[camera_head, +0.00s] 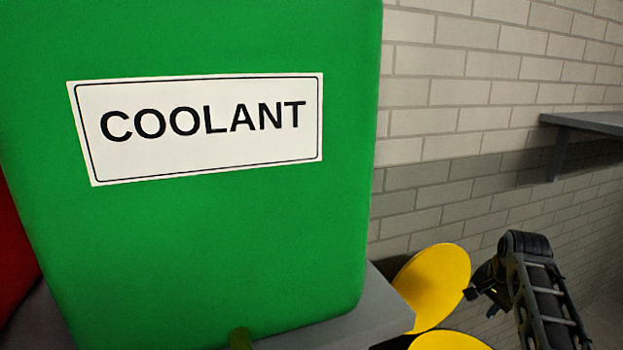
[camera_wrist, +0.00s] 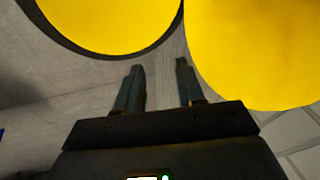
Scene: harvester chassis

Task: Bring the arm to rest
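My gripper (camera_wrist: 160,82) shows in the wrist view with its two dark fingers apart and nothing between them. In the head view my black arm stands at the lower right, with the gripper end (camera_head: 478,298) beside a yellow disc (camera_head: 436,285). Two round yellow surfaces fill the top of the wrist view, one on the left (camera_wrist: 105,20) and one on the right (camera_wrist: 255,50), beyond the fingertips. I cannot tell whether the fingers touch either one.
A large green container (camera_head: 210,235) labelled COOLANT fills the left of the head view, on a grey surface (camera_head: 385,310). A second yellow disc (camera_head: 447,342) is at the bottom edge. A grey shelf (camera_head: 590,122) juts from the brick wall at right. Something red (camera_head: 15,250) shows at far left.

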